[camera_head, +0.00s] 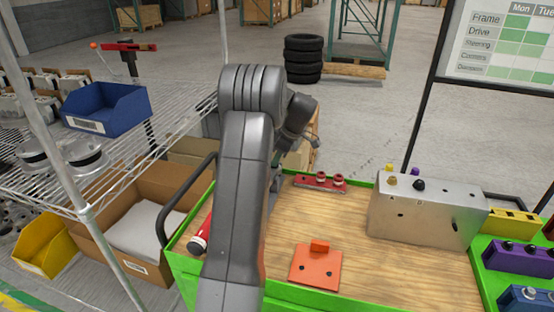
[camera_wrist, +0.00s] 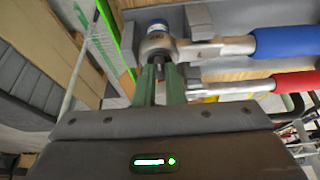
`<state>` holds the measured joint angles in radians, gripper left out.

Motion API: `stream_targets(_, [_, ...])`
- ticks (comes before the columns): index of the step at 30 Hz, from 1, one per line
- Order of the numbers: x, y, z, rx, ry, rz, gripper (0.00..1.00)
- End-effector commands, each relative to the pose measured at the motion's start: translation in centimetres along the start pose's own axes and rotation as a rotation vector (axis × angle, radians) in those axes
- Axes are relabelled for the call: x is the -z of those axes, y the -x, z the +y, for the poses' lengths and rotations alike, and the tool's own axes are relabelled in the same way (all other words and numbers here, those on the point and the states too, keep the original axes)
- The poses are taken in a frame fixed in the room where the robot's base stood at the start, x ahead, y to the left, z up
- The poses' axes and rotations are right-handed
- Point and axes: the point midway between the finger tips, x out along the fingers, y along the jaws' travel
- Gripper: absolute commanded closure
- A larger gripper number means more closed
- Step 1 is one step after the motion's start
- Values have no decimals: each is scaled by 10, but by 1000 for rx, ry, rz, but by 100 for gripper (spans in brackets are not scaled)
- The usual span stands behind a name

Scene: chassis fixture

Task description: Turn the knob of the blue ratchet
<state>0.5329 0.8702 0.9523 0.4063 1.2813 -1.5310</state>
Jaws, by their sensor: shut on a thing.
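The blue ratchet shows in the wrist view, with a blue handle (camera_wrist: 285,40), a metal shaft and a round metal head (camera_wrist: 156,42). A small blue cap tops the head. My gripper (camera_wrist: 160,70) has its two green fingers closed on the dark knob (camera_wrist: 160,72) at the near side of the head. The fingers partly cover the knob, so its angle cannot be told. In the head view my arm hides the gripper and the blue ratchet.
A red-handled tool (camera_wrist: 285,82) lies close beside the blue ratchet. Grey holder blocks (camera_wrist: 200,20) stand by the ratchet head. In the head view, the wooden bench top (camera_head: 370,270) carries an orange plate (camera_head: 314,272), a red bracket (camera_head: 308,181) and a metal box (camera_head: 425,212).

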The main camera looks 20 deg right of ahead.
Motion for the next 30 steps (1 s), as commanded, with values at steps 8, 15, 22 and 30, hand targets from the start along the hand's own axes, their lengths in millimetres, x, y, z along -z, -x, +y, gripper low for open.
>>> stream_targets(8, [0, 0, 1, 18, 45, -1, 100])
stream_targets(15, [0, 0, 1, 20, 49, -1, 100])
stream_targets(22, [0, 0, 0, 20, 48, -1, 73])
stream_targets(30, [0, 0, 1, 20, 48, -1, 68])
